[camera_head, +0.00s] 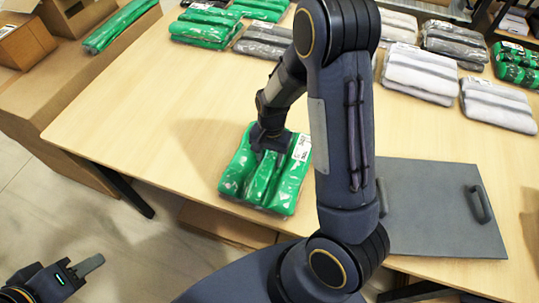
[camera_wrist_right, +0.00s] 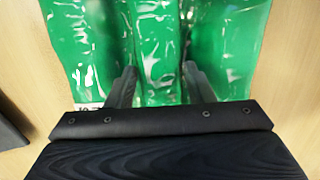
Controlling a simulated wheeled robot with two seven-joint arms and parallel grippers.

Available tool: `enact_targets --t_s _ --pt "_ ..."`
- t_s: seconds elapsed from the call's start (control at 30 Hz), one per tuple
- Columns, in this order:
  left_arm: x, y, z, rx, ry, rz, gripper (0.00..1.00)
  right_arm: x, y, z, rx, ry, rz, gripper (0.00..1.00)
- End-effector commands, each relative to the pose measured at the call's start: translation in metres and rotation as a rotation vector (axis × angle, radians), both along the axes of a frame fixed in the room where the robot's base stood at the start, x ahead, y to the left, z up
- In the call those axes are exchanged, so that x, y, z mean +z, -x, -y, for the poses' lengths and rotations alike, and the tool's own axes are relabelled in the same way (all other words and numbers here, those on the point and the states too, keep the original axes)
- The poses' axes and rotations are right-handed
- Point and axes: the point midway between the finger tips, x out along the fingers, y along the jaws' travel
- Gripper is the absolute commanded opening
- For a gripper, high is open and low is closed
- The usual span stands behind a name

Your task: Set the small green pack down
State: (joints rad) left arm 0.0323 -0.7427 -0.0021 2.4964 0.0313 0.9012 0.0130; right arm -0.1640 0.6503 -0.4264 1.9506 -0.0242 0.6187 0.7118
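The small green pack (camera_head: 265,180), glossy plastic over several soft rolls with a white label, is near the front edge of the table (camera_head: 130,120). It looks flat; I cannot tell whether it rests fully on the tabletop. My right gripper (camera_head: 268,147) reaches down onto it. In the right wrist view, the fingers (camera_wrist_right: 160,80) sit on both sides of the pack's middle roll (camera_wrist_right: 155,45), which fills the gap between them, so the gripper looks shut on it. My left gripper (camera_head: 90,264) is low at the left, away from the table, its opening unclear.
More green packs (camera_head: 205,28) and grey packs (camera_head: 265,40) lie along the back. White-grey packs (camera_head: 420,72) lie at the back right. A grey board with a handle (camera_head: 440,205) lies right of my right arm. Cardboard boxes (camera_head: 25,40) stand at the left. The table's left part is clear.

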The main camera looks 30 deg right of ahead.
Motion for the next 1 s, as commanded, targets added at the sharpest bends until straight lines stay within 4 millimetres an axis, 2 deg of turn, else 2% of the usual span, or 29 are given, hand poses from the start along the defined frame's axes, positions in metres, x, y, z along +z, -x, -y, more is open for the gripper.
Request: enact_targets --t_s 0.03,0.1,0.47,0.57,0.8,1.0 --pt "0.000 0.000 0.000 0.000 0.000 0.000 0.38 0.000 0.000 0.000 0.000 0.000 0.000 0.54" --pt "0.000 0.000 0.000 0.000 0.000 0.000 0.38 0.000 0.000 0.000 0.000 0.000 0.000 0.63" --pt "0.002 0.000 0.000 0.000 0.000 0.000 0.38 0.006 -0.001 0.000 0.000 -0.001 0.002 0.63" --pt "0.003 0.000 0.000 0.000 0.000 0.000 0.38 0.019 -0.002 0.001 0.000 0.000 0.004 0.63" --pt "0.005 0.000 0.000 0.000 0.000 0.000 0.38 0.071 -0.007 0.006 0.000 0.000 0.006 0.63" --pt "0.007 0.000 0.000 0.000 0.000 0.000 0.38 0.105 -0.009 0.009 0.001 0.000 0.004 0.63"
